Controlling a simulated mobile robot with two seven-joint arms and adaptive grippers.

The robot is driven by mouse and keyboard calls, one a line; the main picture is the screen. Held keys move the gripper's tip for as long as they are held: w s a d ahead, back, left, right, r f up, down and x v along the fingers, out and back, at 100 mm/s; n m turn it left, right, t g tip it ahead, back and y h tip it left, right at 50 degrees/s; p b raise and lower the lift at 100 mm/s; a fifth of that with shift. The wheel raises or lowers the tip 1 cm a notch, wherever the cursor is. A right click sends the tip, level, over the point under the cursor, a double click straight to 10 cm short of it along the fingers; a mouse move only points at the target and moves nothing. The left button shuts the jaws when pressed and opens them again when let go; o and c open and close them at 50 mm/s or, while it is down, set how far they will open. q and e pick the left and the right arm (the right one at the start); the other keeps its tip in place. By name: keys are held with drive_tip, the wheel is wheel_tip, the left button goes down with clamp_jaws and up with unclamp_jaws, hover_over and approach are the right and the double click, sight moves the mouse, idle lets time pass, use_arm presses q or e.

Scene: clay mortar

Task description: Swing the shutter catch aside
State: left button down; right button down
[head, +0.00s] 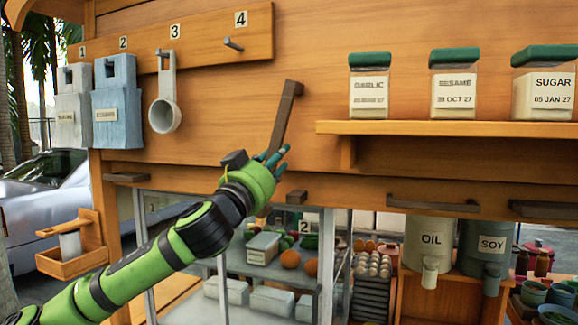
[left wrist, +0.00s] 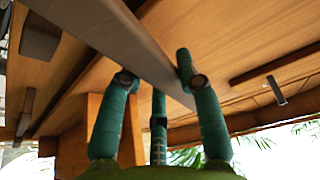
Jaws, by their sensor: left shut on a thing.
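The shutter catch (head: 284,115) is a dark brown bar on the wooden wall. It stands steeply tilted, its upper end leaning right and ending in a short bent tip. My left gripper (head: 275,157) has its teal fingers around the catch's lower part, which they partly hide. In the left wrist view the catch (left wrist: 120,40) runs from the upper left down between the fingertips of my left gripper (left wrist: 155,82), which is shut on it. My right gripper is not in view.
A shelf (head: 450,128) with garlic, sesame and sugar jars juts out to the right. A peg rail (head: 200,42) holds hanging bags and a scoop (head: 164,112) at the upper left. Dark handles (head: 433,204) line the beam below. The wall above the catch is bare.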

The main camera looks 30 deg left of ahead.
use_arm(q)
drive_tip(key=shift+s+a+r+m+h+p, duration=0.15)
drive_tip(key=shift+a+r+m+h+p, duration=0.15)
drive_tip(key=shift+a+m, duration=0.3)
drive_tip(key=shift+s+a+r+m+h+p, duration=0.25)
drive_tip(key=shift+a+m, duration=0.2)
drive_tip(key=shift+m, duration=0.25)
drive_tip(key=shift+w+f, duration=0.1)
drive_tip(key=c, duration=0.8)
unclamp_jaws()
drive_tip(key=shift+c, duration=0.2)
drive_tip(key=shift+f, duration=0.15)
drive_tip(key=shift+s+f, duration=0.1)
drive_tip(key=shift+s, duration=0.15)
drive_tip(key=v, duration=1.1)
drive_tip(key=shift+s, duration=0.3)
